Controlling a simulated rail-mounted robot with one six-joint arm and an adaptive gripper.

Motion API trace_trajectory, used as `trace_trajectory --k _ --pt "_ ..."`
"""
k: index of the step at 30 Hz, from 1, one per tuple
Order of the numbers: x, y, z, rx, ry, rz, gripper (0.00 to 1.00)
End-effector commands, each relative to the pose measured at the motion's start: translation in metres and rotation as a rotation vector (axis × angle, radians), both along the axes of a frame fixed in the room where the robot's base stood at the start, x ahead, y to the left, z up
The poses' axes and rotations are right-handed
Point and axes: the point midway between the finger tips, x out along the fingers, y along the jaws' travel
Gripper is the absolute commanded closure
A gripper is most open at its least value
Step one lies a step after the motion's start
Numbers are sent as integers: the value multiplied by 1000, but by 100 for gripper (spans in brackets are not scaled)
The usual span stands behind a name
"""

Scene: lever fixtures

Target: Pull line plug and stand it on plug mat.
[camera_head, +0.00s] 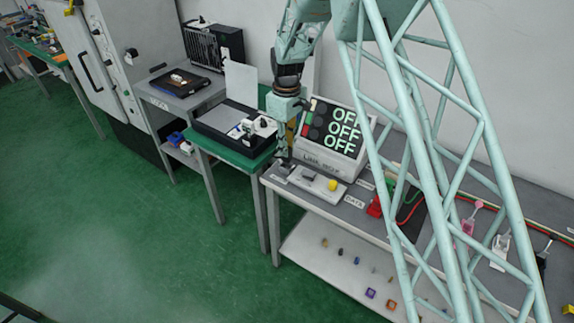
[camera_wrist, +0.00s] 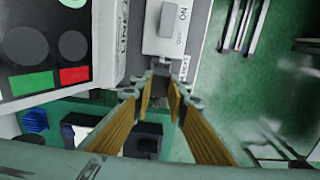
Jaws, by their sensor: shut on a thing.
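My gripper (camera_head: 284,157) points down at the left end of the grey bench, beside the white line box (camera_head: 331,140), whose screen reads OFF on three rows. In the wrist view the two yellowish fingers (camera_wrist: 163,88) close together on a small dark thing (camera_wrist: 161,69), which I take to be the line plug. It is mostly hidden by the fingertips, and I cannot tell whether it is still seated. I cannot pick out the plug mat for sure.
A red fixture (camera_head: 375,207) and cables are further right. A green table (camera_head: 232,155) with a black tray stands left, across a gap. Small parts lie on the lower shelf.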

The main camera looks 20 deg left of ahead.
Motion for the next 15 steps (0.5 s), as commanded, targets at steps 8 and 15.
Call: trace_trajectory --k 8,15 --pt "0 0 11 1 -1 0 100" --pt "0 0 20 0 0 0 100"
